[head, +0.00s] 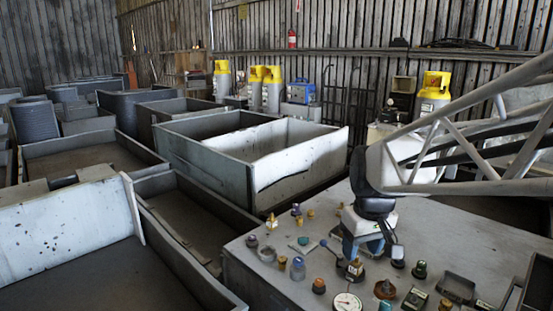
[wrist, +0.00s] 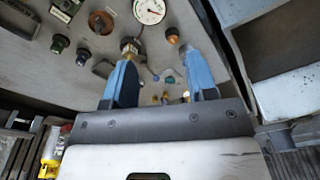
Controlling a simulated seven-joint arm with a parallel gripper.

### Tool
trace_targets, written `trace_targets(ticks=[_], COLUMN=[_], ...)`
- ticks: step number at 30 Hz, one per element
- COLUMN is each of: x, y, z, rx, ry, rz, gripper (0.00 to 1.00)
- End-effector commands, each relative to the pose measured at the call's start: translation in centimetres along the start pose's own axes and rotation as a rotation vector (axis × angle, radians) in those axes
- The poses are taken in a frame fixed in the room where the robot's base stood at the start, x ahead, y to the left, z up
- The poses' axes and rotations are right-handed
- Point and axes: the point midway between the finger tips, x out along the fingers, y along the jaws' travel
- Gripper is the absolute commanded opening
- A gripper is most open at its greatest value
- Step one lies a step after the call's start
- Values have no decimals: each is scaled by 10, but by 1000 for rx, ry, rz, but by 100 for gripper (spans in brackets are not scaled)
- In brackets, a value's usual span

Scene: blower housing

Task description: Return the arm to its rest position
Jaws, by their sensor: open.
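My gripper (head: 366,252) hangs over the grey bench top (head: 300,260) in the head view, pointing down among small fittings. In the wrist view its two blue fingers (wrist: 162,62) stand wide apart, with nothing held between them. My arm reaches in from the right.
A round white gauge (head: 346,302) lies near the bench's front; the wrist view shows it too (wrist: 149,11). Several knobs and fittings, including a copper-coloured one (head: 385,289), crowd around my gripper. Large grey open bins (head: 250,165) stand left of the bench. Yellow-topped cylinders (head: 272,90) stand behind.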

Motion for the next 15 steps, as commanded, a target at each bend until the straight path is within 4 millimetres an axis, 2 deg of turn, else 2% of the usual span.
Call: trace_targets(ticks=[3,15], x=[-5,-2], y=[-8,-33], z=[30,124], rx=[50,226], ry=[24,97], rz=[16,56], gripper=[52,52])
